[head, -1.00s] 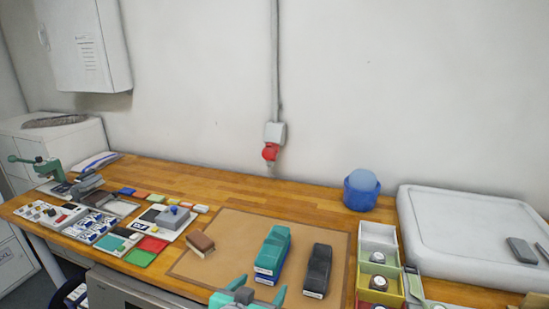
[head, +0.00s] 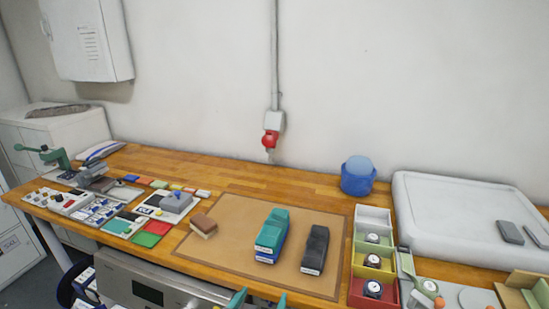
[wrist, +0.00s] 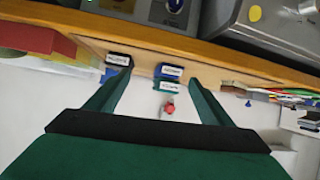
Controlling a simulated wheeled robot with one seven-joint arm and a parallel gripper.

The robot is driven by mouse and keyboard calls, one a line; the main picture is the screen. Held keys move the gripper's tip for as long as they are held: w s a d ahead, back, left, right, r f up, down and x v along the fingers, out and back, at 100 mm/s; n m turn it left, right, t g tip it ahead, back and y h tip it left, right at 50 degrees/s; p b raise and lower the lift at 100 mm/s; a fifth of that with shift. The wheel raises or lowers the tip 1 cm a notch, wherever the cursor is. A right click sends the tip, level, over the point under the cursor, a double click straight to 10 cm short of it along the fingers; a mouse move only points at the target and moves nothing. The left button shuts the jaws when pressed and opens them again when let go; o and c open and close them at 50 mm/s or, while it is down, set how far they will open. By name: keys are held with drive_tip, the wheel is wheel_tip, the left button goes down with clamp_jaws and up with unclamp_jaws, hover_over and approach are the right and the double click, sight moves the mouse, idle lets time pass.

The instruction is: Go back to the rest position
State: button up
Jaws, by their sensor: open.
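My gripper (head: 260,301) shows at the bottom edge of the head view, in front of the table's front edge. Its two teal fingers are apart and nothing shows between them; the rest of it is cut off. In the wrist view, the green fingers (wrist: 157,100) are spread wide, with the work table's front edge beyond them.
A brown block (head: 203,224) sits at the mat's left. Stamps and cards crowd the left. The wooden strip behind the mat is clear.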

drive_tip(key=s+f+n+t+y, duration=0.1)
drive_tip(key=s+f+n+y, duration=0.2)
drive_tip(key=s+f, duration=1.15)
drive_tip(key=s+d+r+m+t, duration=0.1)
drive_tip(key=s+d+r+t, duration=0.1)
drive_tip(key=s, duration=1.9)
drive_tip(key=shift+s+d+r, duration=0.2)
drive_tip(key=shift+d+r, duration=0.4)
drive_tip(key=shift+r, duration=0.1)
